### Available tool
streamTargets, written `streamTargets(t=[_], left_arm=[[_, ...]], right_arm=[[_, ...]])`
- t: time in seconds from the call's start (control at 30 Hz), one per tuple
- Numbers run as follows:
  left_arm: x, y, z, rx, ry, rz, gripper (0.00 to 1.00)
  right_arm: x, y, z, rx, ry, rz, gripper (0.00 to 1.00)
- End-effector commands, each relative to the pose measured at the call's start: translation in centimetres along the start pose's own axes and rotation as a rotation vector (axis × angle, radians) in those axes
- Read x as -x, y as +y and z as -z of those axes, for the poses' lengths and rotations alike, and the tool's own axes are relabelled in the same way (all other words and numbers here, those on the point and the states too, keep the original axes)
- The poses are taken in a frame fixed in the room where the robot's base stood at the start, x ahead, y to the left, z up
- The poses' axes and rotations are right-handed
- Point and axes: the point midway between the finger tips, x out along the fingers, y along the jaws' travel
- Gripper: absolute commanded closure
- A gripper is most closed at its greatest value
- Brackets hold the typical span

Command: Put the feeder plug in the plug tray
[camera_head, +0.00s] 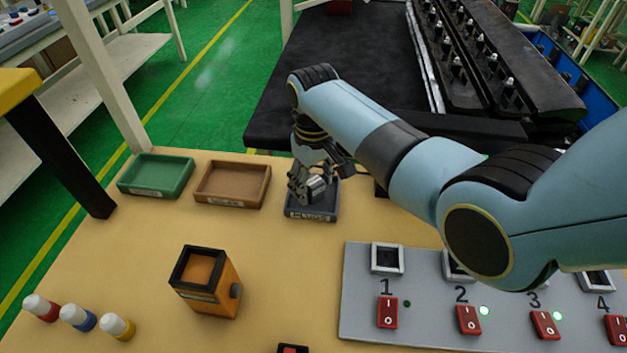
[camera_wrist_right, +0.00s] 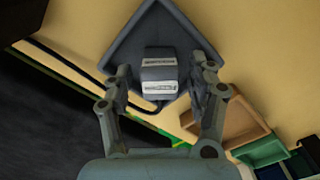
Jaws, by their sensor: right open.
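The dark grey-blue plug tray (camera_head: 328,208) sits near the far edge of the tan table, with a label on its front that is hard to read. It also shows in the right wrist view (camera_wrist_right: 190,38). The feeder plug (camera_wrist_right: 160,66), a grey block with pale labels and a dark cord, lies over the tray floor in that view. My right gripper (camera_head: 312,186) is down at the tray. Its fingers (camera_wrist_right: 160,82) are open, one on each side of the plug, with small gaps. In the head view the gripper mostly hides the plug. My left gripper is out of view.
A brown tray (camera_head: 232,202) and a green tray (camera_head: 157,193) stand left of the plug tray. An orange box (camera_head: 222,298), several white-capped bottles and a grey switch panel (camera_head: 430,320) with red switches are nearer. Black machinery (camera_head: 500,60) stands beyond the table.

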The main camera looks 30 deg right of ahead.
Motion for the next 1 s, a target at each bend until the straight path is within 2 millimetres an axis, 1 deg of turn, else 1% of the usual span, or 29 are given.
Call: streamTargets(t=[0.13, 0.23, 0.27, 0.5, 0.6, 0.7, 0.83, 1.0], left_arm=[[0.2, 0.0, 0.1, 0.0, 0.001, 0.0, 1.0], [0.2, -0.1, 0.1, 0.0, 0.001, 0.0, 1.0], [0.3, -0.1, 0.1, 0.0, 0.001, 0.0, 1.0], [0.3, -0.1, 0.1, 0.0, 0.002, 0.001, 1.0], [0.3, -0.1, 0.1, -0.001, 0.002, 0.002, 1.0], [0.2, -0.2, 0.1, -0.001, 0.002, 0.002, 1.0], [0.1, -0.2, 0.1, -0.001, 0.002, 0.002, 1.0], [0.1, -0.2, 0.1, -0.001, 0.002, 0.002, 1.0]], right_arm=[[0.5, 0.0, 0.0, 0.0, 0.002, 0.0, 0.42], [1.7, 0.0, 0.1, 0.0, 0.004, -0.001, 0.42], [2.2, 0.0, 0.1, 0.0, 0.004, -0.001, 0.42], [7.7, 0.0, 0.2, 0.0, 0.005, 0.0, 0.42], [9.6, 0.0, 0.1, 0.0, 0.004, 0.0, 0.42], [11.0, 0.0, 0.1, 0.0, 0.002, 0.0, 0.42], [12.0, 0.0, 0.1, 0.0, 0.0, 0.0, 0.42], [12.3, 0.0, 0.0, 0.0, 0.0, 0.0, 0.42]])
